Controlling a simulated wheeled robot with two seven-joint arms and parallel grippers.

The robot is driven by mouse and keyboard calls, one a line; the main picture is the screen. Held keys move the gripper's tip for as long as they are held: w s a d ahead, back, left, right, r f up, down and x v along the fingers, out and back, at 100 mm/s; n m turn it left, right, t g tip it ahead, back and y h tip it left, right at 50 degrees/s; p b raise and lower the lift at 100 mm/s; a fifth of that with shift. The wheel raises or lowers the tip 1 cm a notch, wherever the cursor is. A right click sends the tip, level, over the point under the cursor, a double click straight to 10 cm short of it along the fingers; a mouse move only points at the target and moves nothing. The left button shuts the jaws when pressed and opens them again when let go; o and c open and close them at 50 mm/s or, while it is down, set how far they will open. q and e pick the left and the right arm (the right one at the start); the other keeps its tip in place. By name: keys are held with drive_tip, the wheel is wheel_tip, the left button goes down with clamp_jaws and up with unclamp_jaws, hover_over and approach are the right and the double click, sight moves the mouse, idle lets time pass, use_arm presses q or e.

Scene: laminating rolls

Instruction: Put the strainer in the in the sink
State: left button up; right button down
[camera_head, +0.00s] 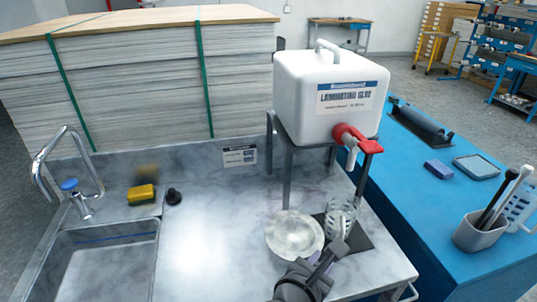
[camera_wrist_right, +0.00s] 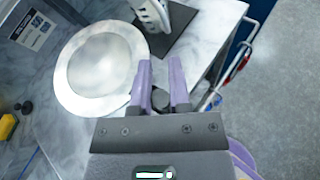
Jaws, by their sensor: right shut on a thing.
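The strainer (camera_head: 295,235) is a pale, round, shallow bowl over the grey counter, front right of the sink; its rim and bowl show in the right wrist view (camera_wrist_right: 98,68). My right gripper (camera_head: 331,254) is at its near right edge. In the right wrist view my gripper's fingers (camera_wrist_right: 160,78) are close together around a dark round piece, which appears to be the strainer's handle; the join is hidden behind a finger. I cannot tell whether the bowl touches the counter. The sink (camera_head: 108,270) is a metal basin at the left. My left gripper is out of view.
A white glue container (camera_head: 325,95) with a red tap stands on a metal stand. A clear slotted cup (camera_head: 341,214) stands below on a dark mat. A yellow sponge (camera_head: 141,195), black plug (camera_head: 174,197) and faucet (camera_head: 72,180) are around the sink. The counter's middle is clear.

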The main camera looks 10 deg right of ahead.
drive_tip(key=s+r+n+y+b, duration=0.1)
drive_tip(key=b, duration=0.1)
drive_tip(key=s+r+n+t+y+b, duration=0.1)
drive_tip(key=r+b, duration=0.1)
drive_tip(key=b, duration=0.1)
drive_tip(key=shift+s+a+r+n+t+y, duration=0.2)
drive_tip(key=shift+s+n+t+y, duration=0.1)
